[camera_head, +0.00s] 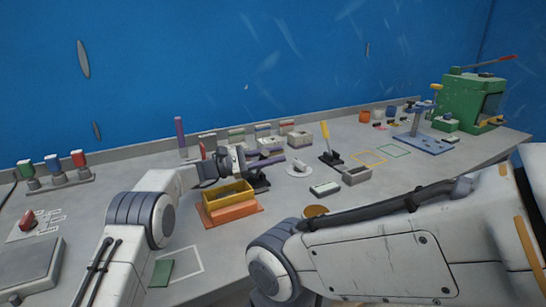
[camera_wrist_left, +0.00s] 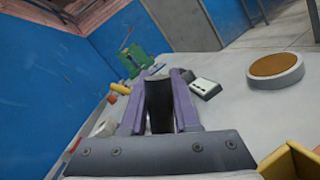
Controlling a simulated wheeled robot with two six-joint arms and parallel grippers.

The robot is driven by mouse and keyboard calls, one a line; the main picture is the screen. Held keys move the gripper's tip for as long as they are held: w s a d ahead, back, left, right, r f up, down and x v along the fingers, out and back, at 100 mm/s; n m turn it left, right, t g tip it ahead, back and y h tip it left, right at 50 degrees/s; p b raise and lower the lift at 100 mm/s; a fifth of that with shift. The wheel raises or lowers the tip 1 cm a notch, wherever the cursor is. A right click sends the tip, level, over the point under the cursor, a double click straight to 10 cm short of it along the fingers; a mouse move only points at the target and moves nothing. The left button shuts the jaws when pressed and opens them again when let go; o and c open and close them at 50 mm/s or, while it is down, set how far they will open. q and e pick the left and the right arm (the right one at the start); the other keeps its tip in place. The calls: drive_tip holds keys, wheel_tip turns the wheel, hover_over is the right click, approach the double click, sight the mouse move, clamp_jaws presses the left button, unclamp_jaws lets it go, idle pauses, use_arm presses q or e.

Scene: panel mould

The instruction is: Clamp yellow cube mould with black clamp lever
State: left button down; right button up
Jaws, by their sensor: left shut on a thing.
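The yellow cube mould (camera_head: 229,193), an open-topped box, sits on an orange base (camera_head: 235,215) left of the middle. A corner of it shows at the lower right of the left wrist view (camera_wrist_left: 292,162). My left gripper (camera_head: 268,158), with purple fingers, is just behind and right of the mould. In the left wrist view my left gripper (camera_wrist_left: 160,115) is shut on the black clamp lever (camera_wrist_left: 160,103), which stands between the fingers. In the head view a black part (camera_head: 260,184) shows beside the mould, with the lever largely hidden by the gripper. My right gripper is not in view.
A yellow-handled clamp (camera_head: 325,140), a grey box (camera_head: 356,176), a small pale block (camera_head: 325,188) and a brown disc (camera_head: 316,211) lie to the right. Several blocks stand behind. A green press (camera_head: 470,98) is at the far right. My right arm crosses the foreground.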

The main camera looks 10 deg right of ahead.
use_arm(q)
drive_tip(key=shift+f, duration=0.1)
drive_tip(key=c, duration=0.7)
unclamp_jaws()
drive_tip(key=shift+o, duration=0.2)
drive_tip(key=shift+a, duration=0.1)
drive_tip(key=a, duration=0.3)
drive_tip(key=a+f, duration=0.1)
drive_tip(key=a, duration=0.6)
drive_tip(key=shift+a+f, duration=0.1)
drive_tip(key=shift+f, duration=0.1)
